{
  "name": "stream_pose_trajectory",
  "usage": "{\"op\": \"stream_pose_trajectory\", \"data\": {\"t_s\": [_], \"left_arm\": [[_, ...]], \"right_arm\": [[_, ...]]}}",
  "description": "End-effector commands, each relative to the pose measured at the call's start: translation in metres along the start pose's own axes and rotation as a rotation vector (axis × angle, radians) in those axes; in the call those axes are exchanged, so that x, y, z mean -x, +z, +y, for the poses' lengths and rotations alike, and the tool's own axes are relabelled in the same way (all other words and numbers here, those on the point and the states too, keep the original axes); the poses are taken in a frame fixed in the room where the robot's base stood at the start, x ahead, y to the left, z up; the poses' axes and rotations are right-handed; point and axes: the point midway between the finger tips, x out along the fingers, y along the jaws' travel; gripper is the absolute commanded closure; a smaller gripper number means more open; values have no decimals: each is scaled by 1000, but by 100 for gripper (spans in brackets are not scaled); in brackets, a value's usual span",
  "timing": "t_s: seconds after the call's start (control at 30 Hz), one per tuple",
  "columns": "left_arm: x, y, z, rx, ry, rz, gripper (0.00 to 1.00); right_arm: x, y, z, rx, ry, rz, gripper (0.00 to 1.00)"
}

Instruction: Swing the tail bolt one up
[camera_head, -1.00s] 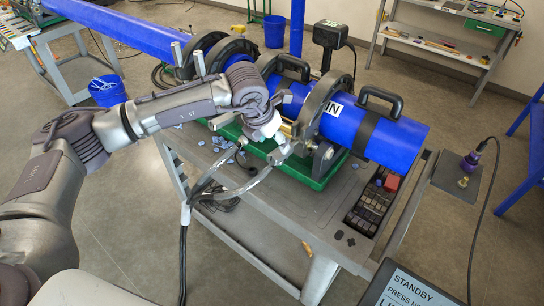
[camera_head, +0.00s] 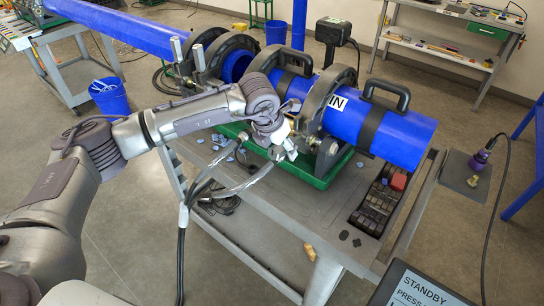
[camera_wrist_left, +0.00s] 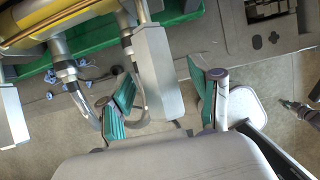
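My left gripper (camera_head: 281,147) is at the near side of the pipe fusion machine, low beside the tail-end clamp (camera_head: 321,112). In the left wrist view its teal-padded fingers (camera_wrist_left: 163,100) stand apart. A grey metal bar (camera_wrist_left: 157,70) lies between them, nearer the left finger; it may be tail bolt one, and I cannot tell whether a finger touches it. In the head view the bolt is mostly hidden behind the gripper. Two other silver bolts (camera_head: 176,50) stand upright at the farther clamps. The blue pipe (camera_head: 403,138) lies in the clamps. My right gripper is not in view.
The machine sits in a green tray (camera_head: 312,180) on a grey cart (camera_head: 290,222). Hoses (camera_head: 240,186) with metal fittings loop below my gripper. Black handles (camera_head: 388,88) rise above the clamps. A screen (camera_head: 415,290) is at the front right.

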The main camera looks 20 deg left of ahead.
Motion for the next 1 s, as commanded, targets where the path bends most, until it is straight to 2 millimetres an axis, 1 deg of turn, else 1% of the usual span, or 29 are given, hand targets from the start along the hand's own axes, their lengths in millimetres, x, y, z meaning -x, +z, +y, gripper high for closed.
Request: {"op": "stream_pose_trajectory", "data": {"t_s": [0.03, 0.2, 0.23, 0.27, 0.47, 0.8, 1.0], "left_arm": [[0, 0, 0, 0, 0, 0, 43], [0, 0, 0, 0, 0, 0, 71], [0, 0, 0, 0, 0, 0, 76], [0, 0, 0, 0, 0, 0, 79], [1, 1, 0, 0, 0, 0, 78], [17, 16, 1, 1, 0, -4, 78], [18, 16, 0, 0, 0, -4, 78]], "right_arm": [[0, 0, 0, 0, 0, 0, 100], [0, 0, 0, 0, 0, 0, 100], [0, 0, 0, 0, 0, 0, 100], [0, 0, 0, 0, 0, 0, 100], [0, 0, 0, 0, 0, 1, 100], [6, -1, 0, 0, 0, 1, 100], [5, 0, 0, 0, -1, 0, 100]]}}
